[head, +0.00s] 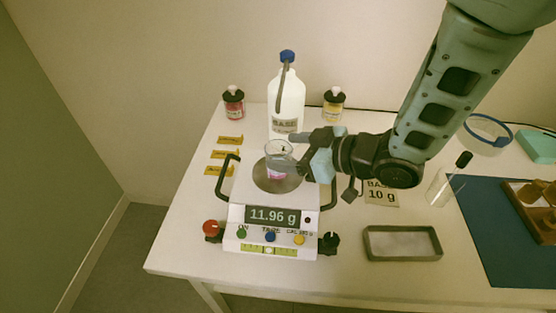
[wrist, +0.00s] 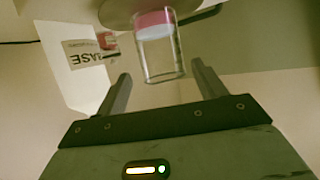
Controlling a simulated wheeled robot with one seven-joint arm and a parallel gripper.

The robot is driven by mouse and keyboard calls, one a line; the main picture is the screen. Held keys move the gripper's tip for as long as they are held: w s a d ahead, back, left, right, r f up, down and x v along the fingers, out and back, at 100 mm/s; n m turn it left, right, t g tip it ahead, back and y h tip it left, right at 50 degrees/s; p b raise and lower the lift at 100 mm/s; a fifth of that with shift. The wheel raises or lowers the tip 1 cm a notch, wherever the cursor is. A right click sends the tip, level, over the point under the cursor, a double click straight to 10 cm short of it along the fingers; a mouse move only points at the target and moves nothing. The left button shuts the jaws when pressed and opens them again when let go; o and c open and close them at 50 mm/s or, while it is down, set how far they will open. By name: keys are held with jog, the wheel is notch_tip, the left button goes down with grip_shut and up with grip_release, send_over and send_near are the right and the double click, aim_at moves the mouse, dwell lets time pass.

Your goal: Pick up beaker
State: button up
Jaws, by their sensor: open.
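The beaker (head: 278,158) is clear glass with a pink layer at its bottom. It stands on the round pan (head: 262,183) of the white scale, whose display reads 11.96 g. In the wrist view the beaker (wrist: 158,50) appears upside down, ahead of and between the two fingers. My gripper (head: 297,153) reaches in from the right at the beaker's height. In the wrist view my gripper (wrist: 160,85) is open, with one finger on each side. I see no contact between the fingers and the glass.
A white BASE jug (head: 286,100) with a blue cap stands behind the scale. Small red (head: 234,103) and yellow (head: 333,105) bottles flank it. The scale (head: 268,235) has black side handles. A shallow grey tray (head: 402,243) lies to the right.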

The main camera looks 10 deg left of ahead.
aim_at(269, 145)
jog(key=shift+s+p+x, duration=0.1)
jog(key=shift+p+x, duration=0.05)
jog(key=shift+x, duration=1.05)
jog(key=shift+s+p+x, duration=0.15)
jog(key=shift+x, duration=1)
jog(key=shift+a, duration=0.1)
jog(key=c, duration=1.1)
jog(key=shift+r, duration=0.75)
notch_tip(269, 145, up, 2)
jog(key=shift+w, duration=0.1)
jog(key=s+d+p, duration=0.2)
jog(key=d+p, duration=0.1)
jog(key=d, duration=0.2)
jog(key=s+d+p, duration=0.2)
jog(key=d, duration=0.4)
jog(key=s+d+p, duration=0.2)
jog(key=d+p, duration=0.1)
jog(key=d, duration=0.3)
jog(key=shift+s+p, duration=0.15)
jog(key=shift+p, duration=0.15)
